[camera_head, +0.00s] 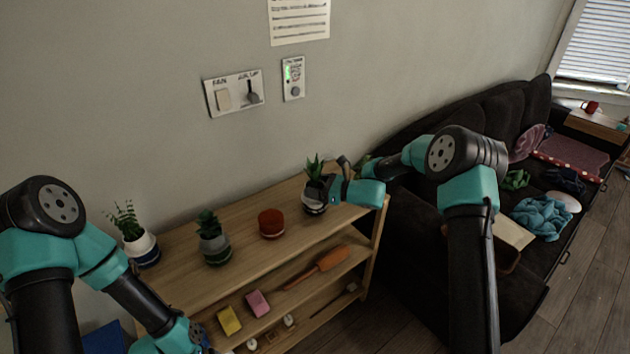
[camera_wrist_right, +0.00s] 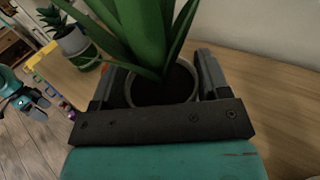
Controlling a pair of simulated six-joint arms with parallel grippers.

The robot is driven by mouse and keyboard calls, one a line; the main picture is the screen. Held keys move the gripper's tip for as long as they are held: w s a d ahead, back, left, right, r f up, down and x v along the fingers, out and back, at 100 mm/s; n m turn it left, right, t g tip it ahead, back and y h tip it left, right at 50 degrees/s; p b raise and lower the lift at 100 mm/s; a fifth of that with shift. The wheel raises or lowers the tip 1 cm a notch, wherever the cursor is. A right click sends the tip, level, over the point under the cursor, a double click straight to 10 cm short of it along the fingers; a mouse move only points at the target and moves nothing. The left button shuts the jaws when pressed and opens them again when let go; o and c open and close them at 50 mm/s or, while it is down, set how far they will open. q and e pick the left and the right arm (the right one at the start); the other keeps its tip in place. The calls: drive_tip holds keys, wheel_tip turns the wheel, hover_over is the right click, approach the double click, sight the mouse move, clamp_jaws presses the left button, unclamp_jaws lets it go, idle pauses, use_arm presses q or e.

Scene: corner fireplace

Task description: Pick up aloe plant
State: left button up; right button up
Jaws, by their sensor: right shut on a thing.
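The aloe plant (camera_head: 314,168) has upright green leaves in a small pot and stands at the right end of the wooden shelf's top. In the right wrist view its leaves (camera_wrist_right: 150,35) rise from a round grey pot between my fingers. My right gripper (camera_head: 322,190) is shut on this pot, one finger on each side, which also shows in the right wrist view (camera_wrist_right: 160,85). I cannot tell whether the pot is lifted off the wood. My left arm is low at the left; its gripper is at the shelf's front lower edge, its fingers not clear.
On the wooden shelf (camera_head: 180,270) stand a brown-red round pot (camera_head: 271,223), a succulent in a grey-green pot (camera_head: 213,240) and a leafy plant in a white-blue pot (camera_head: 139,240). Lower boards hold sponges and an orange-handled brush (camera_head: 330,259). A dark sofa (camera_head: 400,240) adjoins at right.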

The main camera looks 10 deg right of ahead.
drive_tip(key=s+a+r, duration=0.1)
drive_tip(key=s+a, duration=0.1)
drive_tip(key=s, duration=0.8)
drive_tip(key=shift+s+a, duration=0.15)
drive_tip(key=shift+s, duration=0.05)
drive_tip(key=shift+w, duration=0.1)
idle(1.0)
